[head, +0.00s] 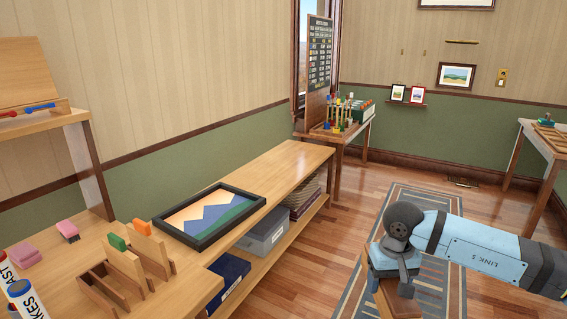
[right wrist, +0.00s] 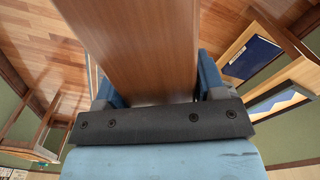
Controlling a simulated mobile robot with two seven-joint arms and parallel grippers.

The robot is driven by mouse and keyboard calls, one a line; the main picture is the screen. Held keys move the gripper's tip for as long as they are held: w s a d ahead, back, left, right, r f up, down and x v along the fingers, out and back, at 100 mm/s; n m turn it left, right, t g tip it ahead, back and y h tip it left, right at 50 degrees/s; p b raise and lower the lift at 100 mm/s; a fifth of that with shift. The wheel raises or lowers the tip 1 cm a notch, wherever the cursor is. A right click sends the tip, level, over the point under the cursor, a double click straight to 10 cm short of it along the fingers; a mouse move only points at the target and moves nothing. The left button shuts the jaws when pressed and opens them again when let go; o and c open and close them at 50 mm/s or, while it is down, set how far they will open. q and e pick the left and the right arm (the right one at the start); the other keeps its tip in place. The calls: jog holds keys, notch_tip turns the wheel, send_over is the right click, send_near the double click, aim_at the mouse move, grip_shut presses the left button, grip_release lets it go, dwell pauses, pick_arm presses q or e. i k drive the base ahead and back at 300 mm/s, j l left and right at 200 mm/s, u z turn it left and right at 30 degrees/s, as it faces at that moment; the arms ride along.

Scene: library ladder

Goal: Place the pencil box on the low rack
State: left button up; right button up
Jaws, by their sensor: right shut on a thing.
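My right gripper (head: 392,284) points down at the lower right of the head view. It is shut on a brown wooden piece, apparently the pencil box (head: 384,303), which is cut off by the frame's bottom edge. In the right wrist view the pencil box (right wrist: 135,45) is a long, smooth wooden block between the blue fingers. The long low wooden unit with a lower shelf, likely the low rack (head: 290,158), runs along the left wall, apart from the held box. My left gripper is not in view.
A framed mountain picture (head: 212,215) lies on the unit's top. The top beyond the picture is bare. A striped rug (head: 390,207) covers the floor.

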aim_at(268, 179)
jog(key=i+l+z, duration=0.3)
jog(key=i+z, duration=0.15)
jog(key=i+l+z, duration=0.15)
jog(key=i+z, duration=0.3)
jog(key=i+u, duration=0.25)
jog(key=i, duration=0.4)
jog(key=i+l+u, duration=0.2)
jog(key=i, duration=0.5)
jog(key=i+u, duration=0.25)
jog(key=u, duration=0.15)
jog(key=i+u, duration=0.55)
jog(key=u, duration=0.25)
jog(key=i+u, duration=0.5)
jog(key=u, duration=0.2)
jog(key=i+l+u, duration=0.2)
jog(key=u, duration=0.15)
